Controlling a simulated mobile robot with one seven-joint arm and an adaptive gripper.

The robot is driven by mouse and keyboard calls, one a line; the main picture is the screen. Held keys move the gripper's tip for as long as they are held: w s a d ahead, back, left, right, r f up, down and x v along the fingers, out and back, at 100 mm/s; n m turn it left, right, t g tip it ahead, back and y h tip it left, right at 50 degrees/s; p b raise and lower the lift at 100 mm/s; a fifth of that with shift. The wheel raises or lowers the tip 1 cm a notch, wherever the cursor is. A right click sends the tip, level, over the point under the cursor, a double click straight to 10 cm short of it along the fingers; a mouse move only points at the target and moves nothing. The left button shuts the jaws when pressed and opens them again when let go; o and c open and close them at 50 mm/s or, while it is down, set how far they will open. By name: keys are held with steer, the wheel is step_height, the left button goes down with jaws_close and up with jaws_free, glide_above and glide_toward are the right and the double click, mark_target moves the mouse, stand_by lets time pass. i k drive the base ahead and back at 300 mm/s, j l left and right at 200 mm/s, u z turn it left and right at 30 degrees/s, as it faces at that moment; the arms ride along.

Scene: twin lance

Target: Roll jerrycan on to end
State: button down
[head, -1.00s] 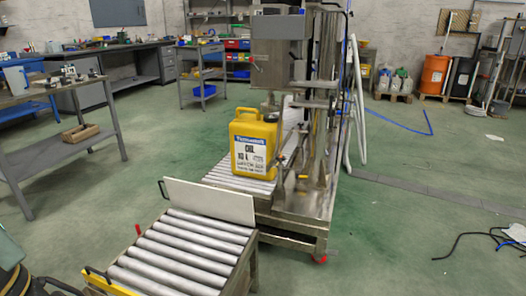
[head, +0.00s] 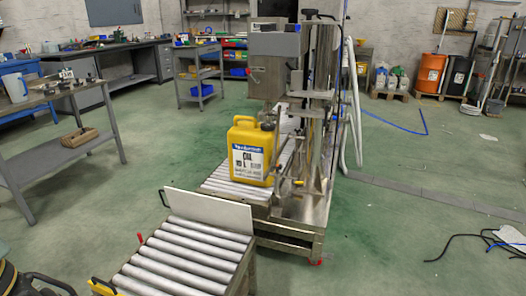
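A yellow jerrycan (head: 248,151) with a dark cap and a white and blue label stands upright on the roller conveyor (head: 219,184) of a steel filling machine (head: 318,110). In front of it is a second, nearer roller conveyor (head: 178,262). A pale upright plate (head: 208,219) stands across the far end of the nearer conveyor, between it and the jerrycan. My gripper is not in view.
A grey workbench (head: 60,150) with a wooden tray (head: 79,137) on its lower shelf is at left. Blue hose (head: 408,130) and black cable (head: 468,240) lie on the floor at right. An orange drum (head: 430,73) stands at the back. Green floor between is open.

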mark_target(251, 148)
steer(key=i+l+z, duration=0.45)
steer(key=i+l, duration=0.15)
steer(key=i+l+z, duration=0.5)
steer(key=i, duration=0.15)
